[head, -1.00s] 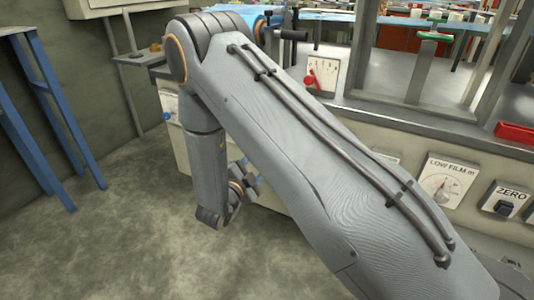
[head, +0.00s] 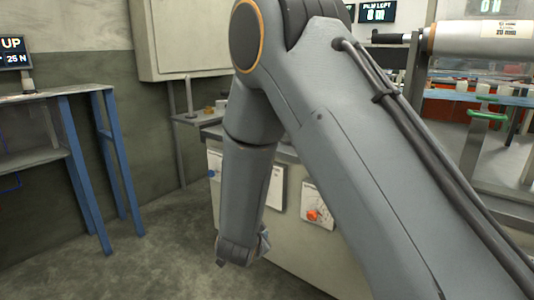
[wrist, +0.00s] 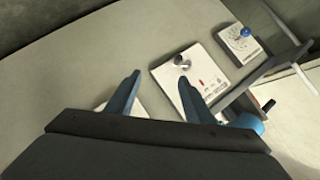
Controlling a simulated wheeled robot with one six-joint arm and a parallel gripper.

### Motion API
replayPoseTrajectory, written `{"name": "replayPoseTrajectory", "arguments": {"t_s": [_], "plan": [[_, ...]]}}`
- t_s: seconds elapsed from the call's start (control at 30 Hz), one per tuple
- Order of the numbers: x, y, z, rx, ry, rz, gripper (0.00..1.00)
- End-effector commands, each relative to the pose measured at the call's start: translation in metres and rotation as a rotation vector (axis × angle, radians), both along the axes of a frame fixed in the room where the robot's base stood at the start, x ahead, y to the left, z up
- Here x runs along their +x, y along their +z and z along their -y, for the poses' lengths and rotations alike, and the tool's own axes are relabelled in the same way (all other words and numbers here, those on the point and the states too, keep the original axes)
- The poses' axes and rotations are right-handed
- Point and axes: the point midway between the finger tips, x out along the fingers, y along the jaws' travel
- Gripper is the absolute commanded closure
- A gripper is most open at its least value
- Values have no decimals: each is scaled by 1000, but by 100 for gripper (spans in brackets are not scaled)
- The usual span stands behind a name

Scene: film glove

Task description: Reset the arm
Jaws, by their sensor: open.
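My gripper (wrist: 158,97) shows in the wrist view with its two blue-grey fingers spread apart and nothing between them. It faces a pale panel (wrist: 90,60) and appears apart from it. In the head view my arm fills the middle and right, with its forearm hanging down at the left; the gripper's fingers are mostly hidden there behind the wrist.
A panel plate with a silver knob (wrist: 181,62) lies beyond the fingers, and a blue-knobbed dial (wrist: 244,32) is at its upper right. In the head view, an orange-red knob (head: 313,215) is on the machine front. A blue-legged table (head: 85,180) stands left, with open floor between.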

Motion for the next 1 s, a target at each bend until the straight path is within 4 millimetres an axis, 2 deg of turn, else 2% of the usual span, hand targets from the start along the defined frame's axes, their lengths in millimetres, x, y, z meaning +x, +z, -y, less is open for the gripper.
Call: {"name": "replayPoseTrajectory", "arguments": {"t_s": [0.03, 0.1, 0.2, 0.3, 0.4, 0.5, 0.6, 0.8, 1.0], "plan": [[-11, 10, -17, -3, 84, -54, 52], [-31, 18, -38, -22, 215, -141, 52], [-70, 29, -62, -68, 406, -261, 52], [-116, 41, -77, -133, 599, -373, 52], [-168, 51, -78, -214, 789, -481, 52], [-219, 61, -68, -305, 960, -584, 52], [-261, 68, -52, -391, 1098, -670, 52], [-321, 80, -15, -532, 1291, -801, 52], [-367, 92, 26, -657, 1432, -913, 52]]}}
